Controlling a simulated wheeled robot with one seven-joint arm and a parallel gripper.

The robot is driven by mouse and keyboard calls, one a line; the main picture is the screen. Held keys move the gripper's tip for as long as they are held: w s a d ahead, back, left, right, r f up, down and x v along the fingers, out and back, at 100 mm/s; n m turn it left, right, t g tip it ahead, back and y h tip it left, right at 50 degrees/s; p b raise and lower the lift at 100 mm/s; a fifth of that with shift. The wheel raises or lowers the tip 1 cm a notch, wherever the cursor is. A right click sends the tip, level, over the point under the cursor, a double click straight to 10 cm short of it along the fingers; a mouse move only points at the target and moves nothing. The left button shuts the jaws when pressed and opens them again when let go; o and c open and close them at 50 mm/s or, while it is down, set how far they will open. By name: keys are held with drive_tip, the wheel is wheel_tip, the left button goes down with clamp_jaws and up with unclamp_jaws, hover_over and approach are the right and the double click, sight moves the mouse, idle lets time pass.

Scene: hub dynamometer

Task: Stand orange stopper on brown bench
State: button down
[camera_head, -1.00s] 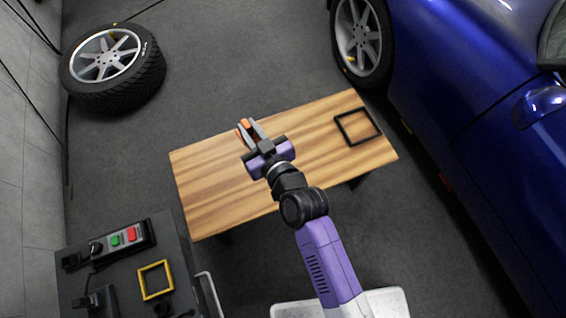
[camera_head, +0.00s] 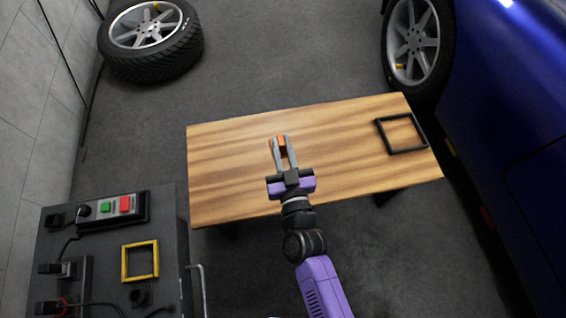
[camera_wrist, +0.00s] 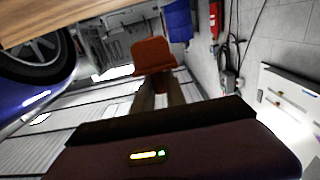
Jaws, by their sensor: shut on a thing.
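My gripper (camera_head: 282,150) is shut on the orange stopper (camera_head: 280,143) in the head view. The stopper shows between the fingertips, over the middle of the brown bench (camera_head: 230,150). In the wrist view the stopper (camera_wrist: 153,53) is a wide orange block at the ends of the fingers. The bench's wooden edge (camera_wrist: 45,18) shows at the top left of that view, apart from the stopper there. The fingers hide part of the stopper, and the head view does not show how high above the bench it is.
A black square frame (camera_head: 379,135) lies on the bench's right end. A dark cart (camera_head: 100,245) with a button box (camera_head: 112,208) and a yellow frame (camera_head: 127,262) stands at the lower left. A blue car (camera_head: 510,120) is close on the right. The bench's left part is clear.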

drive_tip(key=shift+f+b, duration=1.5)
drive_tip(key=shift+f, duration=2.05)
drive_tip(key=shift+f, duration=0.35)
drive_tip(key=c, duration=1.4)
unclamp_jaws()
drive_tip(key=shift+o, duration=0.2)
drive_tip(key=shift+r, duration=0.15)
drive_tip(key=shift+r, duration=0.35)
drive_tip(key=p+v, duration=0.2)
drive_tip(key=v, duration=0.8)
drive_tip(key=shift+s+f, duration=0.1)
drive_tip(key=shift+s, duration=0.25)
drive_tip(key=shift+s+d, duration=0.25)
drive_tip(key=shift+s, duration=0.35)
